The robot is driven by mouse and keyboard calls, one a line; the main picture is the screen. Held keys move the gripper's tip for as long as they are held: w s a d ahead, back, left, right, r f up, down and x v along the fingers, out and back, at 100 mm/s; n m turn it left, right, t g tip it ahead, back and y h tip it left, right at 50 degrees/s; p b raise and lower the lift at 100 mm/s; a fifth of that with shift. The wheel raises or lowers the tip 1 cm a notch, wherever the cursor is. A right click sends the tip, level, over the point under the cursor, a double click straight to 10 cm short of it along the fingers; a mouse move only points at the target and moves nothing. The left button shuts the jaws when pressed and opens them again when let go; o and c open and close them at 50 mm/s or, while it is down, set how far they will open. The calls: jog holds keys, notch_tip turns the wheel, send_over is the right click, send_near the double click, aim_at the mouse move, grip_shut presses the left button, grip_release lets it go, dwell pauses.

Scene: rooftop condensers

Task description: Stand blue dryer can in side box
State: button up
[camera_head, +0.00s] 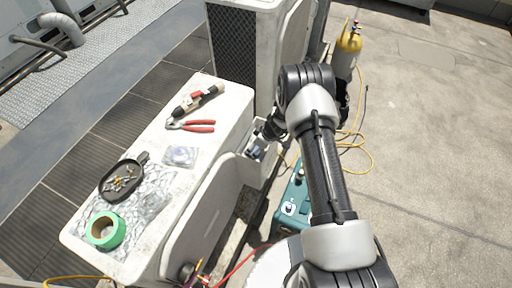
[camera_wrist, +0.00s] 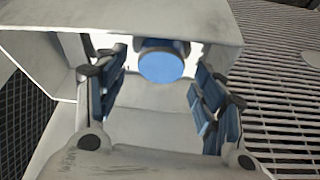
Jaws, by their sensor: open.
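The blue dryer can (camera_wrist: 161,66) shows in the wrist view as a round blue face with a darker band above it. It sits between the two fingers of my gripper (camera_wrist: 158,84), which are spread apart with a gap on each side of it. The pale side box (camera_wrist: 60,22) frames the can and fingers, its wall crossing the top of the view. In the head view the side box (camera_head: 254,179) is on the condenser's side, and my gripper (camera_head: 259,146) is at its opening. My arm partly hides that spot, and I cannot make out the can there.
The white condenser top (camera_head: 217,103) holds red-handled pliers (camera_head: 191,125), a black dish (camera_head: 122,180) of small parts and green tape (camera_head: 106,231). A teal case (camera_head: 291,204) stands on the ground below. Open concrete lies right.

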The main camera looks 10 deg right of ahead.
jog(key=shift+r, duration=0.1)
jog(key=shift+r+p, duration=0.25)
jog(key=shift+p, duration=0.3)
jog(key=s+r+m+p, duration=0.1)
jog(key=s+r+p, duration=0.25)
jog(key=r, duration=2.35)
jog(key=s+a+r+m, duration=0.25)
jog(key=s+r, duration=0.65)
jog(key=r, duration=0.5)
jog(key=s+d+r+m+h, duration=0.1)
jog(key=s+r, duration=0.2)
jog(key=s, duration=0.5)
jog(key=s+d+r+m+h, duration=0.1)
jog(key=s+r+m, duration=0.1)
jog(key=s, duration=0.6)
jog(key=s+d+r+m+t+h, duration=0.1)
jog(key=s+r, duration=0.3)
jog(key=s, duration=0.4)
jog(key=shift+d+r+m, duration=0.15)
jog(key=shift+r+m, duration=0.05)
jog(key=shift+m, duration=0.45)
